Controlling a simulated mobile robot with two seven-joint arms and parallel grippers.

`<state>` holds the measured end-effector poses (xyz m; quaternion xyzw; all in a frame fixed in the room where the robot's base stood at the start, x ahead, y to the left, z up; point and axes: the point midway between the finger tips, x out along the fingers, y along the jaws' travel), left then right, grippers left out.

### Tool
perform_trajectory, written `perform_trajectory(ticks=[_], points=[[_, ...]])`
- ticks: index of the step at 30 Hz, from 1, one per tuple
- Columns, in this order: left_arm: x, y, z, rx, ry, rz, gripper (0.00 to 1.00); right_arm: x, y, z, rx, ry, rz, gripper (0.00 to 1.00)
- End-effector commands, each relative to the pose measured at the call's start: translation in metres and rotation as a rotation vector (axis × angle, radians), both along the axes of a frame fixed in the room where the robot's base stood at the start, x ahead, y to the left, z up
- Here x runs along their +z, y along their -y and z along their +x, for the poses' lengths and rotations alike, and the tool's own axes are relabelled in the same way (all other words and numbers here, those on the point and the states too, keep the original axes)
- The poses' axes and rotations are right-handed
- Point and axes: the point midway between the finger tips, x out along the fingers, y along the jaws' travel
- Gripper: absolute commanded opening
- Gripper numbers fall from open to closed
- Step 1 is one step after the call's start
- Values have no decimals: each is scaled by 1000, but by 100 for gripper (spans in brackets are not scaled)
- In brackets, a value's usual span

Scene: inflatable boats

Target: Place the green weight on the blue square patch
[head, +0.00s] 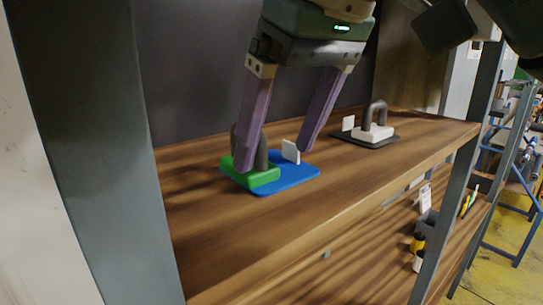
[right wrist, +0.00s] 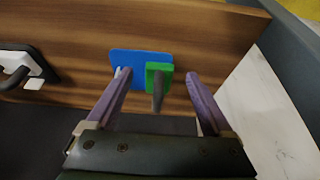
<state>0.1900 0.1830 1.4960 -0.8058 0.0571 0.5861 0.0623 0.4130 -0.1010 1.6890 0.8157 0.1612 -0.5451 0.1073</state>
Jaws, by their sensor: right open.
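The green weight (head: 250,175), with a dark grey upright handle, sits on the left part of the blue square patch (head: 290,178) on the wooden shelf. In the right wrist view the green weight (right wrist: 158,69) lies at the right edge of the blue patch (right wrist: 137,58), overlapping that edge. My right gripper (head: 276,156) is open, its purple fingers pointing down. In the head view one finger partly hides the handle. In the right wrist view the fingers are on either side of the weight, apart from it.
A white weight (head: 372,133) with a dark handle sits on a black patch farther right along the shelf. A small white card (head: 291,151) stands at the blue patch. A grey post (head: 92,150) bounds the shelf at left. The shelf front (head: 300,212) is clear.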

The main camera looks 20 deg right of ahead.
Motion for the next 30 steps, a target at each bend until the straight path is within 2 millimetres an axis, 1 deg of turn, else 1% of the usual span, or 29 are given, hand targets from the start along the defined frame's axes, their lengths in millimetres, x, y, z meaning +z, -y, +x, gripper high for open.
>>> perform_trajectory(ticks=[3, 9, 15, 20, 30], points=[[0, -1, 0, -2, 0, 4, 34, -1, 9, -21, 0, 1, 0, 86], [0, -1, 0, -4, 0, 6, 34, -1, 23, -55, 0, 1, -3, 86], [0, -1, 0, -4, 0, 5, 34, 0, 31, -75, -1, 1, -2, 86], [0, -1, 0, -4, 0, 5, 34, 0, 33, -80, -1, -1, -1, 86], [0, 1, 0, 3, 0, -4, 34, 0, 33, -80, 0, -1, -1, 86]])
